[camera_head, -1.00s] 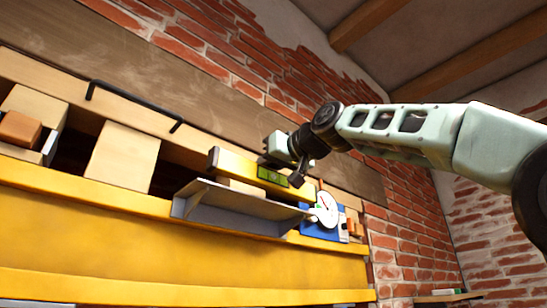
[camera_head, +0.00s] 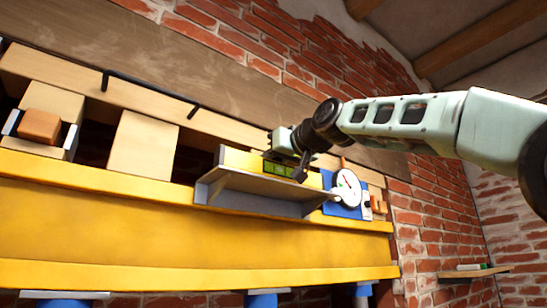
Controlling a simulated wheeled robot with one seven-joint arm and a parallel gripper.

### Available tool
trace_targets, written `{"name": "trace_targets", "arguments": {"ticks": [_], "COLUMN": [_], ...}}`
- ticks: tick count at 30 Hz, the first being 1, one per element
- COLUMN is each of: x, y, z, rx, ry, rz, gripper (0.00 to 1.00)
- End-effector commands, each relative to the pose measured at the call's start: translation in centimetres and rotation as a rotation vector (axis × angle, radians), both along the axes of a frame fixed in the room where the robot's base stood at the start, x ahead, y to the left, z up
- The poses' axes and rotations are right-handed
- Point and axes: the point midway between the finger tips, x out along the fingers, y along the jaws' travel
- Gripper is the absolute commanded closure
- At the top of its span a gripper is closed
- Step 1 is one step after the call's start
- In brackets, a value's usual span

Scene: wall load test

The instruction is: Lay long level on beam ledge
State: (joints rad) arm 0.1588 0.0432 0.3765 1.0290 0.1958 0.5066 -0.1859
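The long level (camera_head: 243,160), yellow with a green vial window, is in the head view, just right of the middle. It lies along the grey ledge (camera_head: 265,187), which juts from the front of the yellow beam (camera_head: 110,222). The level's lower edge meets the ledge's plate in the picture; I cannot tell whether it touches or hovers slightly. My gripper (camera_head: 290,160) is at the right part of the level, with a dark finger in front of it, and seems shut on it. The far finger is mostly hidden.
A round white dial (camera_head: 347,188) on a blue plate (camera_head: 335,207) stands close to the ledge's right end. Wooden blocks (camera_head: 143,145) sit above the beam at left. A black bar (camera_head: 150,91) runs along the timber above. Blue supports (camera_head: 262,299) show below.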

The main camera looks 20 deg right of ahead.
Motion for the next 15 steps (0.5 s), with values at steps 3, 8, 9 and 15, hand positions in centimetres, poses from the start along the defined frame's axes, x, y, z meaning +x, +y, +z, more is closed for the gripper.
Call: {"name": "trace_targets", "arguments": {"ticks": [3,8,9,15], "x": [-0.05,-0.05,-0.06,-0.06], "y": [-0.01,-0.01,-0.01,0.0], "z": [0.08,-0.1,-0.18,-0.58], "rx": [0.001,0.001,0.001,0.001], "ry": [-0.002,-0.002,-0.002,-0.002], "rz": [0.0,0.0,0.0,0.0], "gripper": [1.0,1.0,1.0,1.0]}}
